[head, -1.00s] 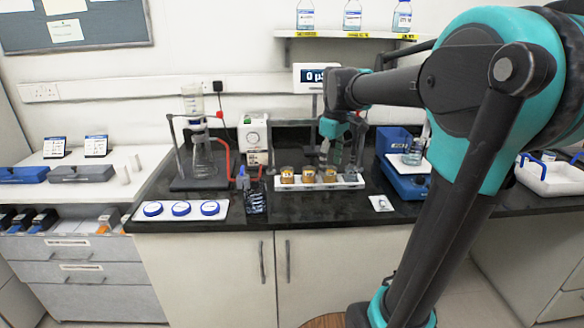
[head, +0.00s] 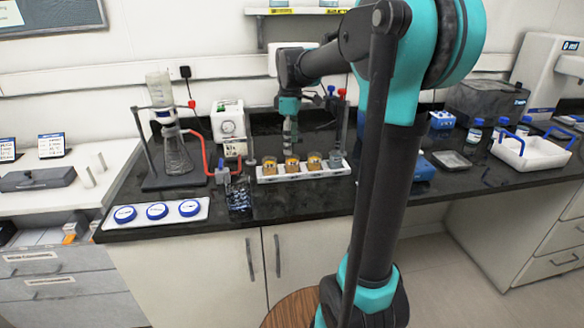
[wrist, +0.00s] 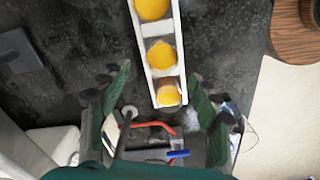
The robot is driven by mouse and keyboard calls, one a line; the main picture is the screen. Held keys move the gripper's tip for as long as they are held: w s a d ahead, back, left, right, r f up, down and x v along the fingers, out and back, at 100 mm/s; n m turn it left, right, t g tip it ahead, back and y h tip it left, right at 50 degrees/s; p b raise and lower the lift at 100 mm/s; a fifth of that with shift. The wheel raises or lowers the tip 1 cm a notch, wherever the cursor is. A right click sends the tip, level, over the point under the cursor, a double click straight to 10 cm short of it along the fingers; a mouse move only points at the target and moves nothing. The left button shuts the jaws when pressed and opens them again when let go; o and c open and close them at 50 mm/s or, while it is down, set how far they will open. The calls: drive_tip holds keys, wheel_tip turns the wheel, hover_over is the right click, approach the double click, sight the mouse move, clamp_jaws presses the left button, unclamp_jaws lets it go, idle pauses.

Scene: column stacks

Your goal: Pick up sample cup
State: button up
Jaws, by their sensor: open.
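A white rack (head: 303,174) on the dark bench holds a row of amber-filled sample cups (head: 292,164), with a greyish one at its right end. In the wrist view, my gripper (wrist: 158,82) is open and empty, with a green finger on each side of the rack's lower end. The lowest amber cup (wrist: 168,93) shows between the fingers. I cannot tell how high the fingertips are above it. The cups' lower parts are hidden in the rack.
A flask stand (head: 172,150) with red tubing is left of the rack. A tray with several blue-rimmed discs (head: 157,211) lies at the front left. A rod stand is behind the rack's right end. A white tray (head: 535,152) sits far right. Bare bench lies before the rack.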

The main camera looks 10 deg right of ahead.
sight(292, 166)
drive_tip(key=shift+s+d+f, duration=0.1)
drive_tip(key=shift+f, duration=1.6)
drive_tip(key=shift+s+d+f, duration=0.1)
drive_tip(key=shift+f, duration=1.55)
drive_tip(key=shift+c, duration=0.2)
drive_tip(key=c, duration=1.2)
